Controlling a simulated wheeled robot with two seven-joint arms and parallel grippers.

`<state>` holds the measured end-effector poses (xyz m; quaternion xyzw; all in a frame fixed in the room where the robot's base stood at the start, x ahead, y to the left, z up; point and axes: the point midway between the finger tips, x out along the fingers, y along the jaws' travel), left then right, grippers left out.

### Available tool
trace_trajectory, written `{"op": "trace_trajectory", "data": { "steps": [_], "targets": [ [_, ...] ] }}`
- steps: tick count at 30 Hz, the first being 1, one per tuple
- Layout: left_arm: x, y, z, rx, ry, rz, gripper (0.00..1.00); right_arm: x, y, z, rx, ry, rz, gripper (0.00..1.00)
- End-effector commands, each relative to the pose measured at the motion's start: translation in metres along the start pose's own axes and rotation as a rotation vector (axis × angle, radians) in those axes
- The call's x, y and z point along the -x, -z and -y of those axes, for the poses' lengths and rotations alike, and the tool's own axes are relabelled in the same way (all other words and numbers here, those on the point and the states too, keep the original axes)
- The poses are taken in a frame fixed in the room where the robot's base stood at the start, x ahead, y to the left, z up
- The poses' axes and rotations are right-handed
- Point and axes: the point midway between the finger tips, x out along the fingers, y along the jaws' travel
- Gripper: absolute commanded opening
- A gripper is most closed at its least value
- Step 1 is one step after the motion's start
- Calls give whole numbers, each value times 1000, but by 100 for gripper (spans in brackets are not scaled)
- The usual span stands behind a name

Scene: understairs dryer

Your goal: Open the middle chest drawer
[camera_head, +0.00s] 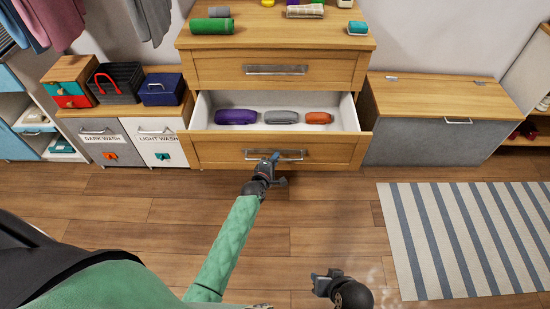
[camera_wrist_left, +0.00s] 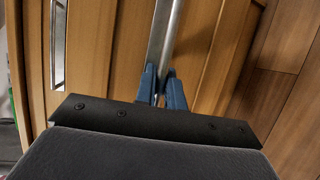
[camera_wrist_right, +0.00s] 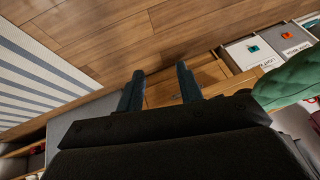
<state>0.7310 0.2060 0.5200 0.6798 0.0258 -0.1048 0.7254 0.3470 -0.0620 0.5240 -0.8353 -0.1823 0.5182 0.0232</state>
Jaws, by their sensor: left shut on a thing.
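The wooden chest (camera_head: 350,43) stands against the back wall. Its upper drawer (camera_head: 215,72) is shut. The drawer below it (camera_head: 215,147) is pulled out, showing a white inside with purple, grey and orange rolls (camera_head: 236,117). My left gripper (camera_head: 275,157) is at the metal handle (camera_head: 295,155) of this open drawer. In the left wrist view its blue fingers (camera_wrist_left: 162,90) are closed around the bar (camera_wrist_left: 163,35). Any drawer lower down is hidden. My right gripper (camera_head: 325,276) is low over the floor; its fingers stand apart and empty in the right wrist view (camera_wrist_right: 160,88).
Laundry bins (camera_head: 110,152) with a basket (camera_head: 116,83) and a blue box (camera_head: 161,89) on top stand left of the chest. A grey wood-topped bench (camera_head: 440,97) stands to the right. A striped rug (camera_head: 465,240) lies front right. Bare floor lies before the chest.

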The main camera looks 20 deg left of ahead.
Motion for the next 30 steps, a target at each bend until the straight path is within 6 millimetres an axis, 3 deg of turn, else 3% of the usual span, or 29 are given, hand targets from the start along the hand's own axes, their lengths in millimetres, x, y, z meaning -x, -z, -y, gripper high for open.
{"op": "trace_trajectory", "data": {
  "steps": [4, 5, 8, 20, 30],
  "targets": [
    [0, 0, 1, 0, 2, 1, 0, 0, 0, 0, 0, 0, -1, 36],
    [0, 0, 1, 0, 2, 1, 15, 0, 0, 0, 0, 0, -1, 36],
    [0, 0, 1, 0, 2, 1, 32, 0, 0, 1, 0, 1, -1, 36],
    [7, 0, 1, 0, 1, 0, 32, -1, 0, 0, 0, 1, -3, 36],
    [54, 0, 2, 1, 2, 0, 32, -14, -8, -2, -2, -1, -3, 36]
  ]
}}
